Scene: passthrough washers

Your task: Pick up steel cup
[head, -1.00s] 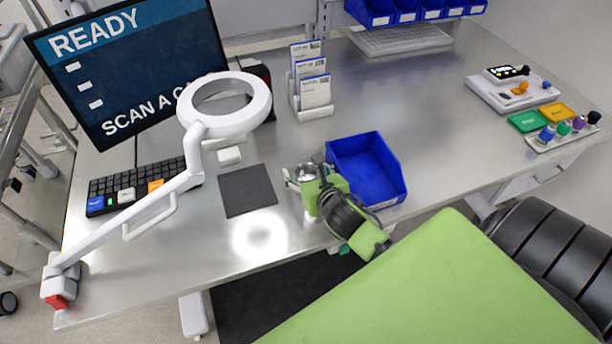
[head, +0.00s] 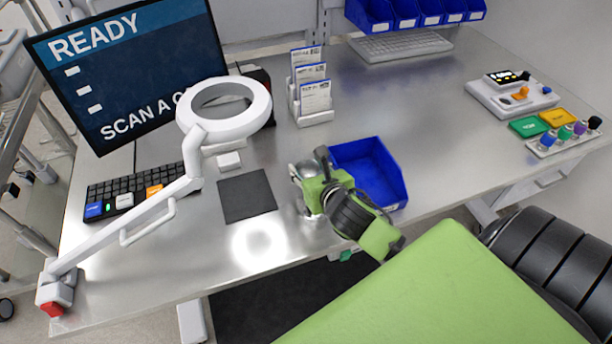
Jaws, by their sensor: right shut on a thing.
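The steel cup (head: 301,170) is a small shiny metal vessel near the front middle of the bench, just left of the blue bin. My right gripper (head: 308,192), green and dark grey, is shut on the cup from its right side. The gripper hides much of the cup, and I cannot tell exactly how far its base is from the bench top. My left gripper is not in view.
An empty blue bin (head: 371,192) stands right beside the gripper. A dark square mat (head: 246,195) lies left of the cup. A white ring-lamp arm (head: 160,203) reaches over the bench's left side. A card holder (head: 313,118) stands behind.

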